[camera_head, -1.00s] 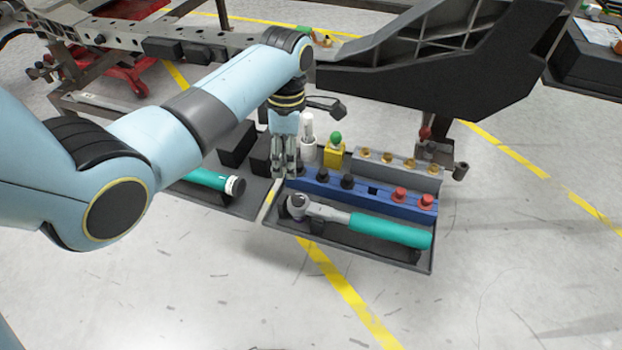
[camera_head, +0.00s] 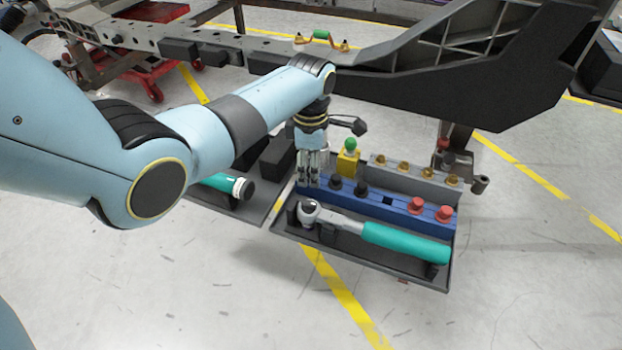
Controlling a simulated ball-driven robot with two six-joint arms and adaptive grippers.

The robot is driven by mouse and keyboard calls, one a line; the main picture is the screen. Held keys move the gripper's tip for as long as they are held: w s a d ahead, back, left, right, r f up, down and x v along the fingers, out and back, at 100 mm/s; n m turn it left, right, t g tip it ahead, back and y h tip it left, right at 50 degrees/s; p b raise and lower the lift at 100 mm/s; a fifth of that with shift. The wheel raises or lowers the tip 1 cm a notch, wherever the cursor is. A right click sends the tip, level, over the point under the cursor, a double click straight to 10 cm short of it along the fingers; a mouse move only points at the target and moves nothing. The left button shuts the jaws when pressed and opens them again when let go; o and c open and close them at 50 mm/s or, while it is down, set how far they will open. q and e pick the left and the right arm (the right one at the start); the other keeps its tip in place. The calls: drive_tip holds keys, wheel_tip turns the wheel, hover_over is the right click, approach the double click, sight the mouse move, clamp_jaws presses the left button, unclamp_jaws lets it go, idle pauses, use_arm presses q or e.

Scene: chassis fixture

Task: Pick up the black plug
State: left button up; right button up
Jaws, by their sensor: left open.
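Two black plugs show in the blue rack (camera_head: 386,211), one (camera_head: 335,182) just right of my gripper and another (camera_head: 361,187) further right. My left gripper (camera_head: 312,183) points down at the left end of the rack, its fingers open. It covers the rack's leftmost spot, so the plug there is hidden. I cannot tell whether the fingers touch anything. My right gripper is out of view.
Two red plugs (camera_head: 430,208) sit at the rack's right end. A teal-handled ratchet (camera_head: 405,243) lies in front in the tray (camera_head: 350,264). A grey rack with brass pieces (camera_head: 428,174) and a yellow block (camera_head: 347,163) stand behind. The dark chassis (camera_head: 450,85) overhangs the back.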

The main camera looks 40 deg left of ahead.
use_arm(q)
drive_tip(key=shift+f, duration=0.15)
drive_tip(key=shift+c, duration=0.2)
drive_tip(key=c, duration=0.7)
drive_tip(key=shift+c, duration=0.6)
drive_tip(key=shift+r+p, duration=0.3)
drive_tip(key=shift+r, duration=0.15)
drive_tip(key=r+p, duration=0.1)
drive_tip(key=r, duration=0.3)
drive_tip(key=shift+d+p, duration=0.4)
drive_tip(key=s+d+r+p, duration=0.2)
drive_tip(key=d+r, duration=0.4)
drive_tip(key=d, duration=0.4)
drive_tip(key=shift+s+d, duration=0.2)
drive_tip(key=shift+d, duration=0.1)
drive_tip(key=shift+r+p, duration=0.15)
drive_tip(key=shift+p, duration=0.15)
